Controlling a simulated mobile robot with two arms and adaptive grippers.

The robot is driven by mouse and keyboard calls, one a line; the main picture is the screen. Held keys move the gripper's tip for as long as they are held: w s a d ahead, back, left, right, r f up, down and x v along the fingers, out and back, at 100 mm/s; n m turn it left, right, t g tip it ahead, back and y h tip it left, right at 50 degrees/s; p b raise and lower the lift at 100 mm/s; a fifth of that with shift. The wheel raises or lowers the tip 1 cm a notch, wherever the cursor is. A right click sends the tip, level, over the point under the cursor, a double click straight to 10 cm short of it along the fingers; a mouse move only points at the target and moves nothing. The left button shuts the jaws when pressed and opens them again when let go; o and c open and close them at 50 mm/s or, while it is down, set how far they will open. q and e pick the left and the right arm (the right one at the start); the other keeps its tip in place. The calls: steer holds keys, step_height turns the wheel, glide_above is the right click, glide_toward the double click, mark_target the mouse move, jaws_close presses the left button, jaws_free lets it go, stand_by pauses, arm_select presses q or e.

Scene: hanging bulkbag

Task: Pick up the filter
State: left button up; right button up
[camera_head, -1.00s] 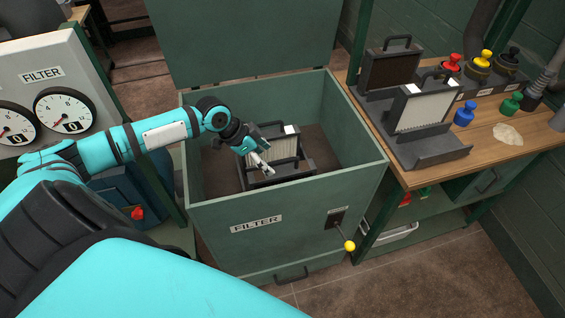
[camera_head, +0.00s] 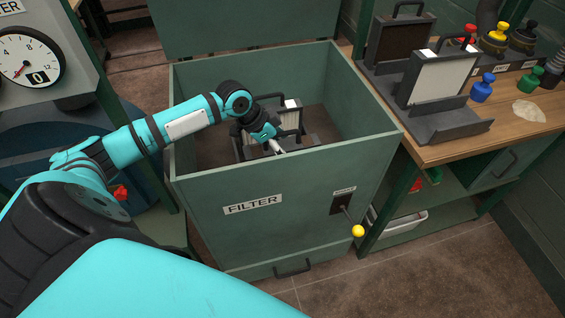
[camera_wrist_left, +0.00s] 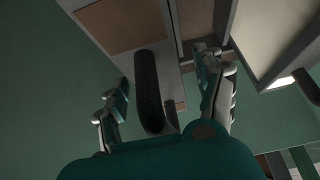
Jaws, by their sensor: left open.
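The filter (camera_head: 287,115) is a pale panel in a dark frame with a handle, standing inside the open green box (camera_head: 250,205). My left gripper (camera_head: 274,141) is inside the box at the filter's near side and hides part of it. In the left wrist view the left gripper (camera_wrist_left: 162,70) is open. A dark handle bar (camera_wrist_left: 148,92) shows between its two fingers, with a visible gap to each finger. I cannot tell how deep the bar lies between them. My right gripper is not in view.
The box walls surround the gripper, and the raised lid (camera_head: 245,25) stands behind. A wooden bench (camera_head: 440,148) on the right holds a pale panel in a stand (camera_head: 440,80), a darker panel (camera_head: 400,42) and coloured knobs. A yellow-tipped lever (camera_head: 357,231) sticks out from the box front.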

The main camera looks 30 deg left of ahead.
arm_select(q)
steer(key=shift+d+f, duration=0.1)
steer(key=shift+f, duration=0.05)
jaws_close()
stand_by(0.4)
